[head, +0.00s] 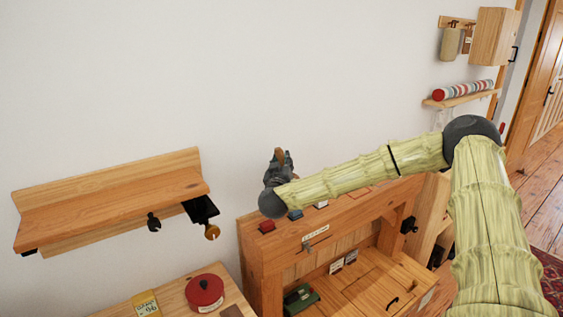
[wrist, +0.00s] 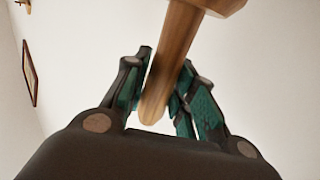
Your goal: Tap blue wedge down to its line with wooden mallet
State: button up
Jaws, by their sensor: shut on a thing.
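My gripper (head: 281,163) is raised above the wooden brace frame, near the white wall. In the wrist view its fingers (wrist: 166,60) are shut on the wooden mallet's handle (wrist: 160,90). The mallet head (wrist: 222,4) shows only partly at the top edge of that view. In the head view only a small brown part of the mallet shows between the fingers. The blue wedge (head: 295,215) sits on the frame's top beam (head: 345,213), below my gripper and apart from it. Its line cannot be made out.
A red wedge (head: 266,227) sits left of the blue one, and another small block (head: 321,204) sits right. A wall shelf (head: 110,205) hangs at left. A red round pot (head: 205,292) stands on a low wooden surface. A green object (head: 299,299) lies inside the frame.

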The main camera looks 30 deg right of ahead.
jog(key=shift+a+r, duration=0.1)
dwell(0.3)
notch_tip(320, 180, down, 4)
jog(key=shift+f+b, duration=0.2)
jog(key=shift+b, duration=0.7)
jog(key=shift+r+p, duration=1.9)
jog(key=shift+r, duration=0.6)
jog(key=shift+f, duration=0.2)
jog(key=shift+f, duration=0.45)
